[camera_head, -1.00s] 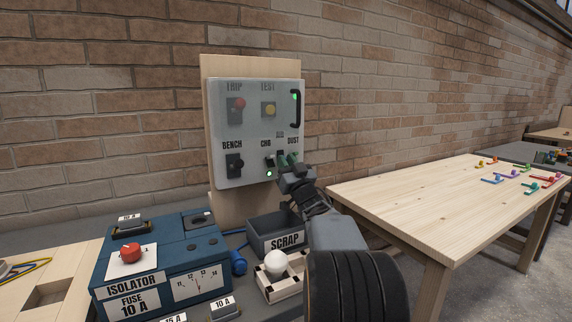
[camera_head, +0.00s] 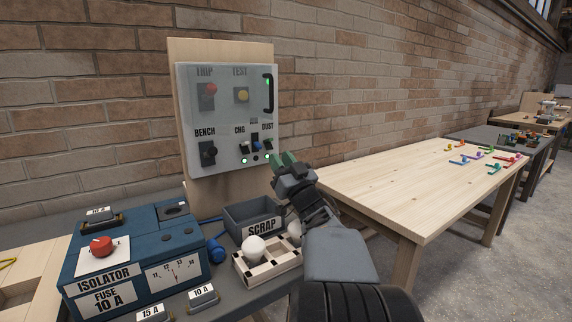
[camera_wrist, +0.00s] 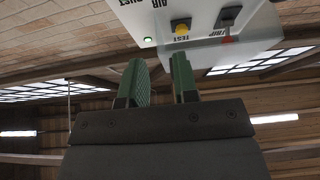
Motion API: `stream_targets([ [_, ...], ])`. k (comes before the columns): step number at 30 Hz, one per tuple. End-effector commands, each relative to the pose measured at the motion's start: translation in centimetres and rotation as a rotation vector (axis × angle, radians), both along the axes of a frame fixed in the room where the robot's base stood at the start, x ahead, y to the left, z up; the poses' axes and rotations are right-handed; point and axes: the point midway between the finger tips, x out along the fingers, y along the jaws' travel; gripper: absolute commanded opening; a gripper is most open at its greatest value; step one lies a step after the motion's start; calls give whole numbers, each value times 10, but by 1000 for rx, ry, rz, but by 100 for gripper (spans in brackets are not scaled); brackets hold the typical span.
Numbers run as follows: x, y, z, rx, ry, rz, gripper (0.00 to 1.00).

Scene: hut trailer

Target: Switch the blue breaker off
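The grey breaker panel (camera_head: 226,120) stands upright on a wooden board. The small blue breaker (camera_head: 257,146) sits in its lower right row, between the CHG switch (camera_head: 244,148) and the DUST switch (camera_head: 268,145). The lamp below the blue breaker looks dark, while green lamps glow below CHG and DUST. The lever's exact position is too small to tell. My gripper (camera_head: 277,160) is just below and right of these switches, apart from the blue breaker. In the wrist view, its green fingertips (camera_wrist: 161,75) are parted with nothing between them. The blue breaker is not visible there.
A SCRAP bin (camera_head: 256,216), a crate (camera_head: 268,270) with a white bulb and a blue ISOLATOR box (camera_head: 140,255) stand below the panel. A yellow TEST button (camera_head: 241,95) and red TRIP switch (camera_head: 210,90) are above. A wooden table (camera_head: 400,185) is at right.

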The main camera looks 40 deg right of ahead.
Motion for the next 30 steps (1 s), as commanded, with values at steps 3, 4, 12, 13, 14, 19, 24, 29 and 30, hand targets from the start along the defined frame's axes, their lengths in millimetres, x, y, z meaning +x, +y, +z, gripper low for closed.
stream_targets([
  [3, -13, 1, 1, 1, -1, -2, 28],
  [4, -15, 2, 1, 0, -1, -2, 28],
  [12, -22, 3, 0, 1, 0, 0, 28],
  [13, -22, 3, 0, 1, 0, 0, 28],
  [14, -22, 3, 0, 1, 0, 0, 28],
  [19, -22, 3, 0, 1, 0, 0, 28],
  [24, -22, 3, 0, 1, 0, 0, 28],
  [29, -22, 3, 4, 1, 0, 0, 28],
  [30, -22, 3, 9, 1, 0, 0, 28],
])
